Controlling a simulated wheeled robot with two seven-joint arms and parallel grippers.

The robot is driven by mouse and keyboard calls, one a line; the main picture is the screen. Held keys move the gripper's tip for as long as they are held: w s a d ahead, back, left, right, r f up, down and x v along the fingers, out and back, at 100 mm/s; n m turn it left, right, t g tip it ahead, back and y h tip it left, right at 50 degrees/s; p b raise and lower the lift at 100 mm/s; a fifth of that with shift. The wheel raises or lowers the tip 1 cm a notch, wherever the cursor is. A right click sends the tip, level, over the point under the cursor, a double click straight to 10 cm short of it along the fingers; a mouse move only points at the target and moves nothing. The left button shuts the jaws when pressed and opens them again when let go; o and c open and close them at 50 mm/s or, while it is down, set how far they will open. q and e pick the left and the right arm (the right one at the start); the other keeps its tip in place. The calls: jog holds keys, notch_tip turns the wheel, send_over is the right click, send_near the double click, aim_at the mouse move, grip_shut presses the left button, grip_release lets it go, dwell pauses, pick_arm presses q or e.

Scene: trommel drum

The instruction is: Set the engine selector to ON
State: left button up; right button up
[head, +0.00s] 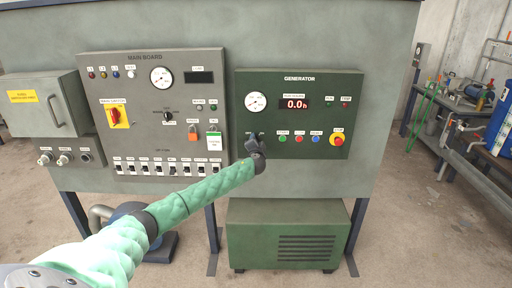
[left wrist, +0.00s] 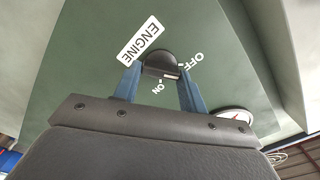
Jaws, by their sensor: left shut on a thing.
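The engine selector (left wrist: 160,62) is a small dark knob on the green generator panel (head: 290,88). In the left wrist view it sits beside the ENGINE label, with OFF to its right and ON just below it. A pale mark shows on the knob's lower right edge, on the side of the two position labels; I cannot tell exactly which one it points to. My left gripper (left wrist: 159,82) is shut on the knob, with a blue finger on either side. In the head view my left gripper (head: 254,143) covers the selector at the panel's lower left. My right gripper is not in view.
Green, red and blue buttons (head: 299,138) and a red emergency stop (head: 337,140) lie right of my gripper. A gauge (head: 256,102) and a display (head: 295,104) are above. The main board (head: 155,70), with its switches, stands close on the left.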

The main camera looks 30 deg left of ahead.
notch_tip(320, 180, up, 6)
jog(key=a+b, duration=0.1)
jog(key=b, duration=0.1)
pick_arm(q)
jog(key=shift+f+m+p, duration=0.2)
jog(key=shift+m+p, duration=0.7)
jog(key=shift+m, duration=3)
jog(key=shift+f+m+p, duration=0.2)
jog(key=shift+m+p, duration=0.7)
jog(key=shift+m, duration=3)
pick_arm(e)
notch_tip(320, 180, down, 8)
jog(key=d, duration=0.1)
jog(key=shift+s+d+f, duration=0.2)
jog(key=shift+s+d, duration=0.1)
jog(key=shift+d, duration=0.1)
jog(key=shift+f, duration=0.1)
pick_arm(q)
jog(key=o, duration=1)
